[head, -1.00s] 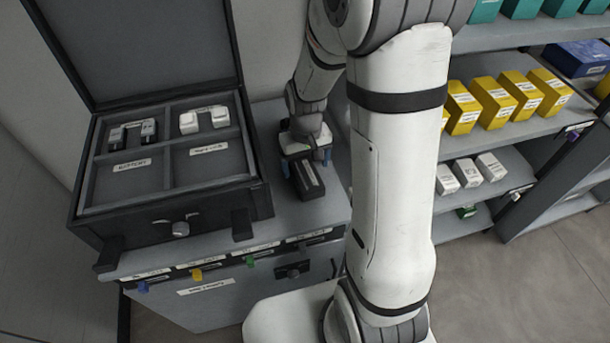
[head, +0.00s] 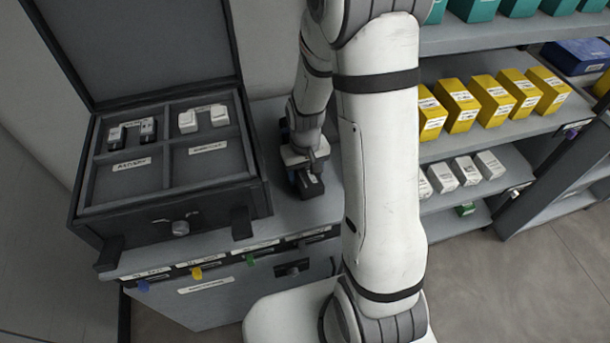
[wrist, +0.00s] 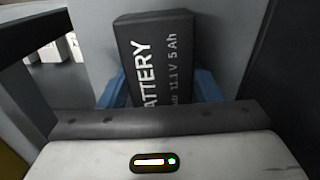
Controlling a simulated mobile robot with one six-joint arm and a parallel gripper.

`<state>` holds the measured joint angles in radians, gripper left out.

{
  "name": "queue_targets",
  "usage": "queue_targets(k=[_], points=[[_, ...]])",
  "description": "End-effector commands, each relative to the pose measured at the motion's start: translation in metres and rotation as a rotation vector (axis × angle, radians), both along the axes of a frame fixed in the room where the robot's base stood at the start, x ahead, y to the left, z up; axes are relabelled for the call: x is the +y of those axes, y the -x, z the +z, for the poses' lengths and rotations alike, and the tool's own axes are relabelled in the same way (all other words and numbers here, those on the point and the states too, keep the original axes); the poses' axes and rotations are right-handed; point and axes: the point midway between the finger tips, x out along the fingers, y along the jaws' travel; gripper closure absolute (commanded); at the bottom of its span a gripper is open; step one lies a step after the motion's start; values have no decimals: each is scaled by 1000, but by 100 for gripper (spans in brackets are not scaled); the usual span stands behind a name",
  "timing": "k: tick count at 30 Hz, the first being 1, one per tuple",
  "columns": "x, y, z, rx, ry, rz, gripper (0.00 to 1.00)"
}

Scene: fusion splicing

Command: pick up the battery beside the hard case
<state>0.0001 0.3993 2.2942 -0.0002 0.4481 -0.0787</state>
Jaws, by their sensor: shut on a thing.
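The battery (head: 309,187) is a dark block beside the open hard case (head: 262,199), to its right, on the grey cabinet top. In the wrist view the battery (wrist: 158,55) shows white lettering reading "BATTERY" and "11.1 V 5 Ah". My gripper (head: 303,172) is over the battery in the head view and hides most of it. Blue finger pads show on both sides of the battery in the wrist view, and the gripper (wrist: 160,88) is shut on it. I cannot tell whether the battery is touching the cabinet top.
The cabinet top (head: 300,215) is clear in front of the battery. Shelves with yellow boxes (head: 490,100) stand to the right.

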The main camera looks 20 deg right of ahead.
Motion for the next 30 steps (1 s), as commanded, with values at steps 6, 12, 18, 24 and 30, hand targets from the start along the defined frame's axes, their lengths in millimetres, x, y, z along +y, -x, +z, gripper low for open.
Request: queue_targets(k=[6, 12, 18, 24, 30], points=[[0, 0, 0, 0, 0, 1, 64], [1, 0, 1, -1, 0, 2, 79], [0, 0, 1, -2, 0, 1, 79], [0, -1, 20, -6, 0, 1, 79], [0, -2, 58, -8, 0, 1, 79]])
